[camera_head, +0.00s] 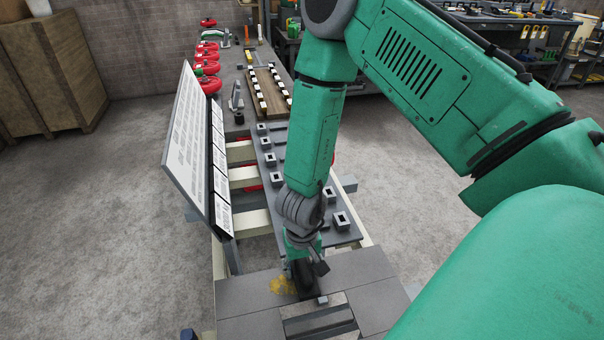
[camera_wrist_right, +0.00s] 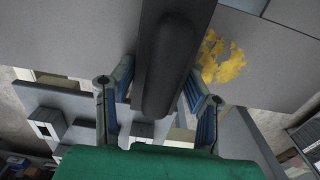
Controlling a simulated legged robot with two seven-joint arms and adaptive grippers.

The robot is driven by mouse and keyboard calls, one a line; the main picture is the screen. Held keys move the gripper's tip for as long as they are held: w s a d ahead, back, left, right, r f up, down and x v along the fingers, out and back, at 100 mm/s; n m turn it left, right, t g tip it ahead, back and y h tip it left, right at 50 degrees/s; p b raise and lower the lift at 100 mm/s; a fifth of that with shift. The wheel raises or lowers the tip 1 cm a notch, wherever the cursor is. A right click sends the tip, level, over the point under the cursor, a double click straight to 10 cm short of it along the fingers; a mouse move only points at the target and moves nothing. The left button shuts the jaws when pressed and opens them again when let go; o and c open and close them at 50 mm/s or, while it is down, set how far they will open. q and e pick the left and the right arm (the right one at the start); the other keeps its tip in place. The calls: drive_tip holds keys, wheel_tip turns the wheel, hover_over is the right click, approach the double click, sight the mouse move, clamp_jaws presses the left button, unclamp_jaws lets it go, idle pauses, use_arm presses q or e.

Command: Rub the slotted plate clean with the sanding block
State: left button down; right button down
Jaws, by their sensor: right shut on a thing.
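The slotted plate (camera_head: 245,299) is grey and lies flat at the near end of the long bench, with dark slots toward its front. A yellow stain (camera_head: 283,285) marks it just left of my right gripper (camera_head: 305,268). The stain also shows in the right wrist view (camera_wrist_right: 221,58), right of the block. My right gripper points down and is shut on the dark sanding block (camera_wrist_right: 172,62), its fingers on either side. In the head view the block (camera_head: 307,287) is low over the plate, partly hidden by the gripper; I cannot tell whether it touches. My left gripper is not in view.
A tilted board with printed sheets (camera_head: 186,140) stands along the bench's left side. Beyond the plate, a dark rail with several square sockets (camera_head: 265,143) runs back. Red round items (camera_head: 207,67) lie at the far left. Open concrete floor (camera_head: 110,220) flanks the bench.

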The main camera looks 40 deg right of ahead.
sight(293, 286)
drive_tip(key=shift+w+a, duration=0.25)
drive_tip(key=shift+w, duration=0.35)
drive_tip(key=shift+s+a+f+b, duration=0.2)
drive_tip(key=shift+s+a+b, duration=0.3)
drive_tip(key=shift+a+b, duration=0.3)
drive_tip(key=shift+s+a+r+b, duration=0.15)
drive_tip(key=shift+s+a+b, duration=0.4)
drive_tip(key=shift+s+a, duration=0.35)
drive_tip(key=shift+w+a, duration=0.1)
drive_tip(key=shift+w, duration=0.05)
drive_tip(key=w+p, duration=0.1)
drive_tip(key=d+p, duration=0.1)
drive_tip(key=p, duration=0.1)
drive_tip(key=shift+w+r, duration=0.2)
drive_tip(key=shift+w, duration=0.2)
drive_tip(key=shift+w+d+f, duration=0.2)
drive_tip(key=shift+w+d, duration=0.05)
drive_tip(key=shift+w, duration=0.05)
drive_tip(key=shift+s, duration=0.1)
